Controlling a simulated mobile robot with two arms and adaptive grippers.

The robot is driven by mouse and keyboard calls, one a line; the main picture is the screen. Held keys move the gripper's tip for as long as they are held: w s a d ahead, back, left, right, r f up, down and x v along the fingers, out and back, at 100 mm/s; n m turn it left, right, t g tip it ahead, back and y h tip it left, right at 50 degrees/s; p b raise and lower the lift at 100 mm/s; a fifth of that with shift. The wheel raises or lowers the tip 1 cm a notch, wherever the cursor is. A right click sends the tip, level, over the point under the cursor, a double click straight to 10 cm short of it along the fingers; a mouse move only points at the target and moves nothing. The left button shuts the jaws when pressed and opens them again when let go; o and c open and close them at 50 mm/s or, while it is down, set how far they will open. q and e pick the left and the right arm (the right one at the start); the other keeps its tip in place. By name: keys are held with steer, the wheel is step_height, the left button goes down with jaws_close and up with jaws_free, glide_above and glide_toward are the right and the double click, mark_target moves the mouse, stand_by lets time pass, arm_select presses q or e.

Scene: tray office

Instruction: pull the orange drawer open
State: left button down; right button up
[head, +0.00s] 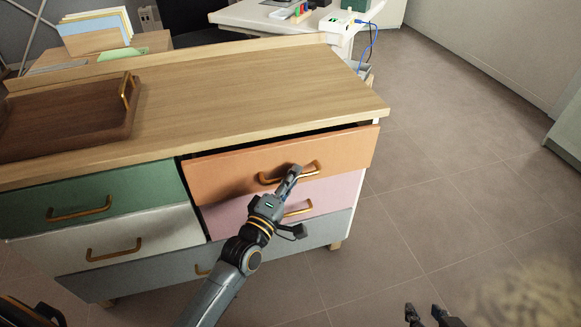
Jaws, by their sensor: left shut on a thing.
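The orange drawer (235,175) is the upper right drawer of a wooden-topped dresser. Its front stands a little out from the body, with a dark gap along its top edge. Its brass handle (311,167) is a horizontal bar. My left gripper (294,172) reaches up from below and is shut on this handle, hiding its middle. My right gripper (425,309) is at the bottom edge, low over the floor and away from the dresser. Its two fingers are apart with nothing seen between them.
A brown tray (108,128) lies on the left of the dresser top (220,85). Green (130,190), white (165,230), pink (345,192) and grey (150,280) drawers look closed. The tiled floor (450,180) at right is clear. A white desk (245,16) stands behind.

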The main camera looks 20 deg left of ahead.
steer(key=s+d+f+g+h+p, duration=0.1)
steer(key=s+d+g+p, duration=0.3)
steer(key=s, duration=0.6)
arm_select(q)
steer(key=s+d+p, duration=0.1)
steer(key=s+d, duration=0.5)
steer(key=s, duration=0.2)
steer(key=s+d+p, duration=0.1)
steer(key=s+d, duration=0.4)
steer(key=s, duration=0.4)
steer(key=shift+s+d+p, duration=0.25)
steer(key=shift+d+p, duration=0.1)
steer(key=shift+d, duration=0.05)
arm_select(e)
step_height(320, 180, down, 12)
steer(key=w+a+g, duration=0.1)
steer(key=w, duration=0.1)
steer(key=shift+a+g, duration=0.2)
steer(key=shift+g, duration=0.2)
arm_select(q)
steer(key=c, duration=1.4)
jaws_free()
arm_select(e)
steer(key=shift+r, duration=0.1)
arm_select(q)
steer(key=v, duration=1.2)
